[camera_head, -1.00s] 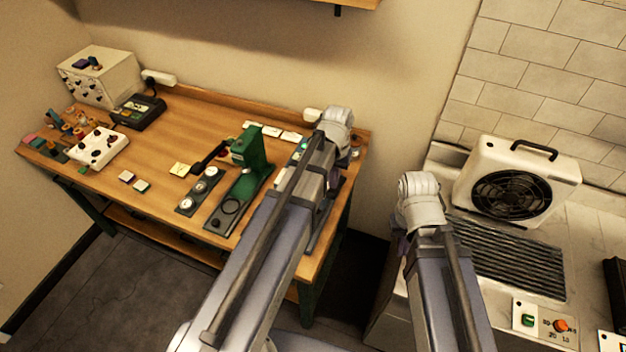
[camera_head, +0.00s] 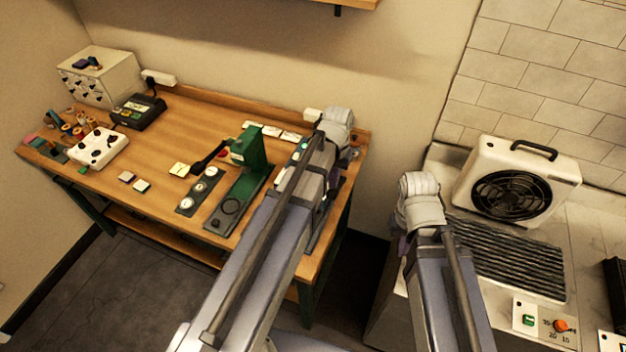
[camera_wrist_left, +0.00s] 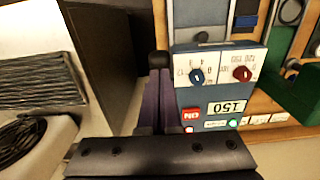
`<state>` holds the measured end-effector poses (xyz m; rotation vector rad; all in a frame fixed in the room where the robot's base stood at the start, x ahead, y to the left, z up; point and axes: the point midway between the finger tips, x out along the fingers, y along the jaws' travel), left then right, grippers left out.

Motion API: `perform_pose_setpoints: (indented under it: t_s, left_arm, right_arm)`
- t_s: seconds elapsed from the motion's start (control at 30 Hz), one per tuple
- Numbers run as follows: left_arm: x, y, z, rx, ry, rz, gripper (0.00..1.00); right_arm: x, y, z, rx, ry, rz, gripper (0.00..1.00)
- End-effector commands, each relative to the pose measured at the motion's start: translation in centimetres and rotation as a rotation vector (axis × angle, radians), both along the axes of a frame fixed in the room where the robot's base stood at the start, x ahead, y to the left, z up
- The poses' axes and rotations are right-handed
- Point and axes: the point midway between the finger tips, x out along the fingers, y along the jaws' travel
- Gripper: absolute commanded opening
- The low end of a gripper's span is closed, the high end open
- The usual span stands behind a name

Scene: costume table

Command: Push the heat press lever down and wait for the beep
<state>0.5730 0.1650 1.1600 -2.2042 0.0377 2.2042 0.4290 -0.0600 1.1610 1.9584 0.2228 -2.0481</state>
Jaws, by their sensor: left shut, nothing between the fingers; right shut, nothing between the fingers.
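The heat press's blue-grey control box (camera_wrist_left: 218,60) shows in the left wrist view, with a blue knob, a red knob, a red ON button (camera_wrist_left: 191,114), an upside-down 150 display and a lit green lamp (camera_wrist_left: 234,123). In the head view, my left arm covers most of the press; part of its panel (camera_head: 303,147) shows. My left gripper (camera_wrist_left: 158,62) is shut and empty, close beside the box; I cannot tell whether it touches anything. I cannot clearly make out the lever. My right gripper (camera_head: 402,246) is shut and empty, mostly hidden by its arm, beyond the table's right end.
A green hand press (camera_head: 250,152) with a black handle stands left of my left arm on the wooden table (camera_head: 165,145). A dial strip (camera_head: 200,190) lies beside it. A fan heater (camera_head: 515,180) and dark ribbed rack (camera_head: 508,258) stand on the right counter.

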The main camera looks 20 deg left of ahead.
Motion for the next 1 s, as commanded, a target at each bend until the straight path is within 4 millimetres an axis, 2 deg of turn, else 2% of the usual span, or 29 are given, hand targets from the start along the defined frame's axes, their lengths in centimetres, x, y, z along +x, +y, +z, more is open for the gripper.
perform_pose_setpoints:
  t_s: [0.33,0.8,1.0]
  left_arm:
    - [0.0,0.0,-0.2,0.0,0.0,0.0,0.0]
    - [0.0,0.0,-1.9,0.0,0.0,0.0,0.0]
    - [-0.1,0.0,-2.0,0.0,0.0,0.0,0.0]
  right_arm:
    - [0.0,0.0,-0.2,0.0,0.0,0.0,0.0]
    - [0.0,0.0,-1.9,0.0,0.0,0.0,0.0]
    - [0.0,0.0,-2.0,0.0,0.0,0.0,0.0]
